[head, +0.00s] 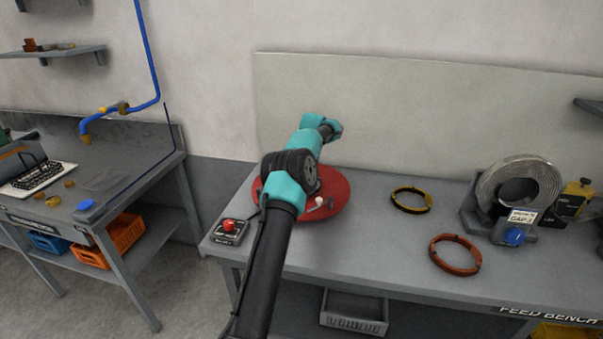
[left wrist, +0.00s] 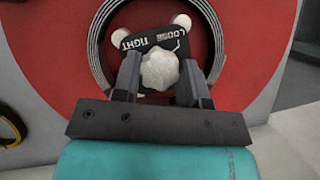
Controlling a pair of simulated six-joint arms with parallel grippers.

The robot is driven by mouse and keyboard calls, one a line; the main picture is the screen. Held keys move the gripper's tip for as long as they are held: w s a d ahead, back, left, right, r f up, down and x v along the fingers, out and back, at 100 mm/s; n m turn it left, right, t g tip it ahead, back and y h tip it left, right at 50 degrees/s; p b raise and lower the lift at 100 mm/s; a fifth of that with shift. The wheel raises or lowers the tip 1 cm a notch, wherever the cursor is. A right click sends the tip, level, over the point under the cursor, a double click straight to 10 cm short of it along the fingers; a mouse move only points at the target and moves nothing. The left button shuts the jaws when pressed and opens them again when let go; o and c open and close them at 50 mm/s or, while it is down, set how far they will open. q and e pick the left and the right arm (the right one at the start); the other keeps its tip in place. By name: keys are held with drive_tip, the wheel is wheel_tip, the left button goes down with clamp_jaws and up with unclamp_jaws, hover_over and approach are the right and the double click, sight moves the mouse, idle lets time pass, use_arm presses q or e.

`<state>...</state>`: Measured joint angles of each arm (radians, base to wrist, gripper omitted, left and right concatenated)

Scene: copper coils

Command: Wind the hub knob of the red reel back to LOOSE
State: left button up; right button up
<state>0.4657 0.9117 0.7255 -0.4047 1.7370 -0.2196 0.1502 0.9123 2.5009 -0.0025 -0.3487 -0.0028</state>
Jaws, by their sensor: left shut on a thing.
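The red reel (head: 340,199) lies on the bench, partly hidden behind my left arm in the head view. Its red face also shows in the left wrist view (left wrist: 60,55), around a dark ringed hub. The white hub knob (left wrist: 158,70) sits at the hub's middle, between the fingers of my left gripper (left wrist: 160,78), which is shut on it. A black plate (left wrist: 140,40) behind the knob reads LOOSE and TIGHT; any pointer on the knob cannot be made out. In the head view my arm hides the gripper. My right gripper is in neither view.
A control box with a red button (head: 229,226) stands left of the reel. A yellow-black coil (head: 411,199) and a copper coil (head: 455,254) lie to the right. A feeder with a silver coil (head: 520,185) stands at the far right. Bare bench lies between the coils.

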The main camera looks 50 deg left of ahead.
use_arm(q)
drive_tip(key=n+h, duration=0.1)
drive_tip(key=n, duration=0.2)
drive_tip(key=shift+a+n+t, duration=0.1)
drive_tip(key=shift+n+t, duration=0.2)
drive_tip(key=shift+n, duration=0.1)
drive_tip(key=shift+n+t+h, duration=0.5)
drive_tip(key=shift+n+h, duration=0.3)
drive_tip(key=shift+n, duration=1)
drive_tip(key=o, duration=0.9)
